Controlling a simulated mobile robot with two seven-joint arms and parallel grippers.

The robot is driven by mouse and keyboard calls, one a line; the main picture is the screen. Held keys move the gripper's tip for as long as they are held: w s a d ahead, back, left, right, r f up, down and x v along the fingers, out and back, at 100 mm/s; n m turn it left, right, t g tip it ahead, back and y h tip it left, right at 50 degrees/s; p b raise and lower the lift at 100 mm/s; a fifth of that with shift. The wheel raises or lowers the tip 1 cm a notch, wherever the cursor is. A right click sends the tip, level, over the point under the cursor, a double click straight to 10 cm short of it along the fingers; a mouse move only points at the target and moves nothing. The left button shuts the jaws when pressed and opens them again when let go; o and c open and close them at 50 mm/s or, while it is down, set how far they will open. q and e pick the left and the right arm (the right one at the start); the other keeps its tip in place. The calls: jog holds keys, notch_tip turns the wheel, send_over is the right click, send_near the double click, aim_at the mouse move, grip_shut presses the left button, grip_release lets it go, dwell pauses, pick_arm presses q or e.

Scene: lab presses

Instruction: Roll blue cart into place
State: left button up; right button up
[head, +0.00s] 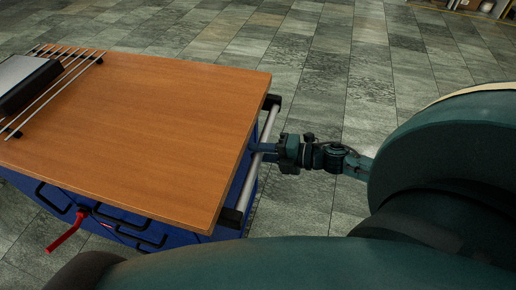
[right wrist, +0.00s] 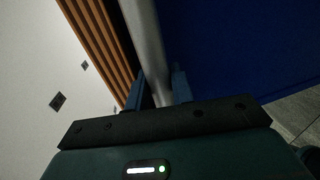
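The blue cart (head: 185,238) has a brown wooden top (head: 150,115) and fills the left half of the head view. A silver handle bar (head: 246,183) runs along its right side between black brackets. My right gripper (head: 262,147) is at this bar, near its middle. In the right wrist view the bar (right wrist: 145,40) passes between the two fingers (right wrist: 161,90), which appear to close on it from both sides. The cart's blue side (right wrist: 240,45) fills the right of that view. My left gripper is not in view.
A wire rack (head: 62,70) with a dark-edged grey object (head: 22,80) sits on the top's left end. Black drawer handles and a red item (head: 68,232) show on the cart's near side. Grey tiled floor (head: 330,85) is clear behind and right of the cart.

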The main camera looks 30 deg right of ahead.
jog(key=shift+o, duration=0.9)
jog(key=shift+d+f, duration=0.1)
jog(key=shift+d, duration=0.05)
jog(key=p+v, duration=0.1)
jog(key=v, duration=1.2)
